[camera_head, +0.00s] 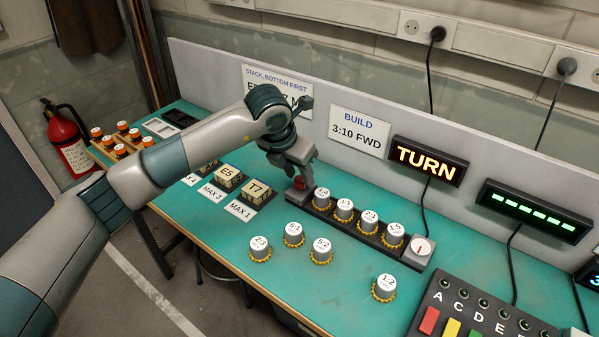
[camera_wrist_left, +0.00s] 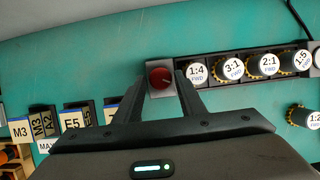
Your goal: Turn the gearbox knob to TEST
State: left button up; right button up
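The red gearbox knob (camera_wrist_left: 161,77) sits on a small grey block at the left end of the dark gear rail. In the head view the red knob (camera_head: 299,183) shows just under my left gripper (camera_head: 298,174), partly hidden by it. In the left wrist view the two fingers of my left gripper (camera_wrist_left: 163,82) stand apart, one on each side of the knob. I see a gap between fingers and knob; contact is not clear. No TEST marking is readable at the knob. My right gripper is out of view.
Gear modules (camera_head: 344,209) sit in the rail, which ends at a white dial (camera_head: 420,246) with a red pointer. Several loose modules (camera_head: 321,250) stand in front. A lit sign (camera_head: 428,160) reads TURN. Labelled blocks (camera_head: 228,177) stand left; a button panel (camera_head: 466,314) is at front right.

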pick_arm(q)
jog(key=shift+w+d+f, duration=0.15)
jog(key=shift+f, duration=0.4)
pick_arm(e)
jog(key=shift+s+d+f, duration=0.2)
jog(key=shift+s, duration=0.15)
pick_arm(q)
jog(key=c, duration=0.7)
jog(key=shift+c, duration=0.2)
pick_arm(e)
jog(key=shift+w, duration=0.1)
